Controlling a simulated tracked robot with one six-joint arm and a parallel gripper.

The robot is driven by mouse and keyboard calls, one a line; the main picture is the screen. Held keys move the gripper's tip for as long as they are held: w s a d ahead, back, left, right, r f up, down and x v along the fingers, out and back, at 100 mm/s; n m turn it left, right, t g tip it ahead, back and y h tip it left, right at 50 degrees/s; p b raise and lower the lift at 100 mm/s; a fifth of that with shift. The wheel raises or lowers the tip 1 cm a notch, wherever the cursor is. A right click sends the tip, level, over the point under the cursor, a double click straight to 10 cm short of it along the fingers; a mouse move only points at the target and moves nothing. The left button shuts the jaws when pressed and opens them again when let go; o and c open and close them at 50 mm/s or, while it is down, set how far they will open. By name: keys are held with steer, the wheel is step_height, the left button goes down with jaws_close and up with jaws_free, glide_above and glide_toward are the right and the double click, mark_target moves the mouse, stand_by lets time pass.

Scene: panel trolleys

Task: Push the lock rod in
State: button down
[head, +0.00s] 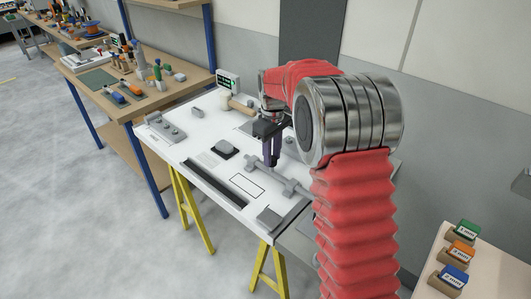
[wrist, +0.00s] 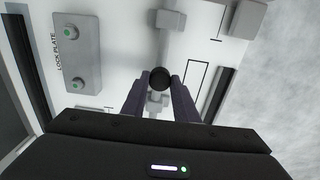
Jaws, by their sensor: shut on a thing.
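The white panel (head: 205,160) lies flat on a trolley with yellow legs. My gripper (head: 271,163) points down over its right half, and its dark fingers also show in the wrist view (wrist: 159,79). The fingers are shut on a dark round knob (wrist: 158,78), which seems to belong to the lock rod. A grey plate labelled LOCK PLATE (wrist: 72,55) bears two round parts with green dots.
A dark slot strip (head: 215,183) and an outlined rectangle (head: 247,186) are left of the gripper. A small display (head: 229,83) stands at the panel's back. A wooden workbench (head: 135,105) with tools is at left; a table with coloured boxes (head: 462,252) is at right.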

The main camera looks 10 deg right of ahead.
steer(key=shift+s+d, duration=0.1)
steer(key=shift+d, duration=0.2)
steer(key=c, duration=1.8)
jaws_free()
steer(key=o, duration=0.4)
steer(key=shift+a, duration=0.1)
step_height(320, 180, up, 14)
steer(key=shift+f, duration=0.15)
